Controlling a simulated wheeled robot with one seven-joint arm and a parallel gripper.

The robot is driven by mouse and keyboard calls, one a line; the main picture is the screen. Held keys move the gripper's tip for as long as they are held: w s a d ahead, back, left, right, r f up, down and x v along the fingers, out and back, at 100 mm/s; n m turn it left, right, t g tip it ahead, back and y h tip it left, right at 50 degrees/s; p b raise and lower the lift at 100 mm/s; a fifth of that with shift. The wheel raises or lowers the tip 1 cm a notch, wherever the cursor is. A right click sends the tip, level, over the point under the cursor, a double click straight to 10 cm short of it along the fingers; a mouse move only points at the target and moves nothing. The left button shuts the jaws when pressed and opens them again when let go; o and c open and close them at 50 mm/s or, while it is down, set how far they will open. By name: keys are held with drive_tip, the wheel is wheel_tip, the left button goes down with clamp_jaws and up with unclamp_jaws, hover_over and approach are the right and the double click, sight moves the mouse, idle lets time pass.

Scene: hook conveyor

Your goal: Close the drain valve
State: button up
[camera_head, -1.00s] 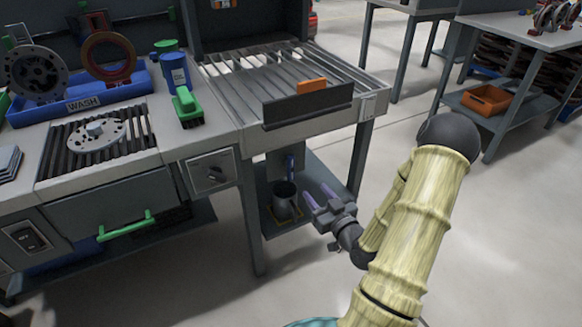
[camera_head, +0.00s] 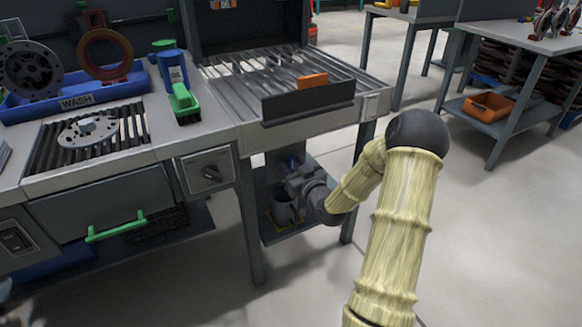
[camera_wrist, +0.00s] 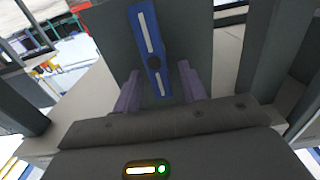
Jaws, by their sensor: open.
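The drain valve's blue lever (camera_wrist: 150,45) has white stripes and a dark round hub, on a grey plate. In the wrist view it stands near upright, its top leaning left. My gripper (camera_wrist: 159,72) is open, with one purple finger on each side of the lever's lower part. Gaps show on both sides; I cannot tell how deep the fingers reach. In the head view, my gripper (camera_head: 297,172) is under the conveyor end in front of the valve, and only a small blue bit of the lever (camera_head: 292,161) shows.
The table legs (camera_head: 252,230) stand close on both sides. A panel with a rotary knob (camera_head: 211,173) is to the left. Open floor lies to the right.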

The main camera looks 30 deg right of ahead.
drive_tip(key=shift+w, duration=0.55)
drive_tip(key=shift+c, duration=0.4)
clamp_jaws()
